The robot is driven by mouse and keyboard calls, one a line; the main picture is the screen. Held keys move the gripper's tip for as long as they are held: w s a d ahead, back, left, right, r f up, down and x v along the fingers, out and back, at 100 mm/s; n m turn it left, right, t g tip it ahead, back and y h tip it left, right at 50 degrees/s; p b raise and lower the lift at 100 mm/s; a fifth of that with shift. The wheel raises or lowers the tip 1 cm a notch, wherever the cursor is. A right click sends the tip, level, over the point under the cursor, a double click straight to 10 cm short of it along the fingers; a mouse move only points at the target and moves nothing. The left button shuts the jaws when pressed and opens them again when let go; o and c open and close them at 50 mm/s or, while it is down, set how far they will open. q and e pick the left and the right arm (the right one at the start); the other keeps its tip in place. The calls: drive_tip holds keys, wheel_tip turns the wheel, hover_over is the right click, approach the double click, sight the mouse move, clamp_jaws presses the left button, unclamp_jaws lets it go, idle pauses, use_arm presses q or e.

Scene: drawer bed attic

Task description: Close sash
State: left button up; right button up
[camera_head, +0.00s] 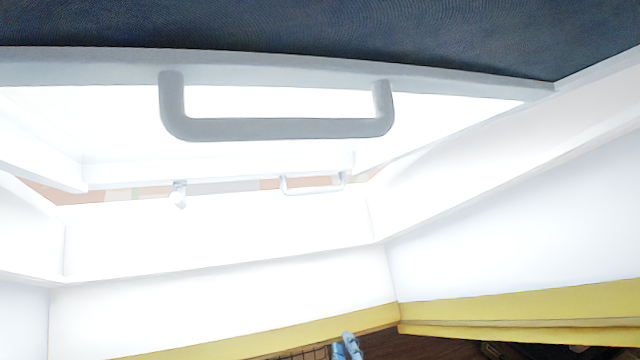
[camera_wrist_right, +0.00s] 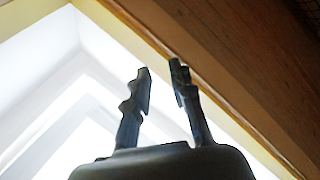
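The white sash (camera_head: 440,78) of a roof window fills the upper part of the head view. It is tilted open, with a strip of outside showing below its lower bar. A thick grey handle (camera_head: 280,128) is on the sash. A smaller pale handle (camera_head: 313,190) shows lower, near the gap. My right gripper (camera_head: 346,345) is at the bottom edge of the head view, well below the sash and both handles. In the right wrist view its two fingers (camera_wrist_right: 164,82) are apart with nothing between them. My left gripper is not in view.
A white window recess (camera_head: 220,240) surrounds the opening, edged below by yellow wooden trim (camera_head: 520,304). A small white fitting (camera_head: 177,196) sits near the gap. The right wrist view shows brown wood (camera_wrist_right: 250,50) beside the gripper. The space between gripper and sash looks clear.

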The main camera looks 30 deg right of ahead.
wheel_tip(320, 180, up, 11)
drive_tip(key=w+d+n+t, duration=0.2)
drive_tip(key=w+n+t, duration=0.1)
drive_tip(key=t, duration=0.1)
drive_tip(key=n+t+y, duration=0.3)
drive_tip(key=n+t, duration=0.1)
drive_tip(key=n, duration=0.3)
approach(320, 190)
drive_tip(key=p+x, duration=0.1)
drive_tip(key=x, duration=0.4)
drive_tip(key=p+x, duration=0.2)
drive_tip(key=x, duration=0.3)
drive_tip(key=shift+w+d+f+p, duration=0.1)
drive_tip(key=shift+d+f+p, duration=0.1)
drive_tip(key=shift+f+p, duration=0.1)
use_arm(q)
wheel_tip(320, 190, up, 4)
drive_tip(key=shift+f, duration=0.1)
use_arm(e)
drive_tip(key=shift+w+r, duration=0.2)
drive_tip(key=shift+w, duration=0.1)
drive_tip(key=shift+c, duration=0.2)
clamp_jaws()
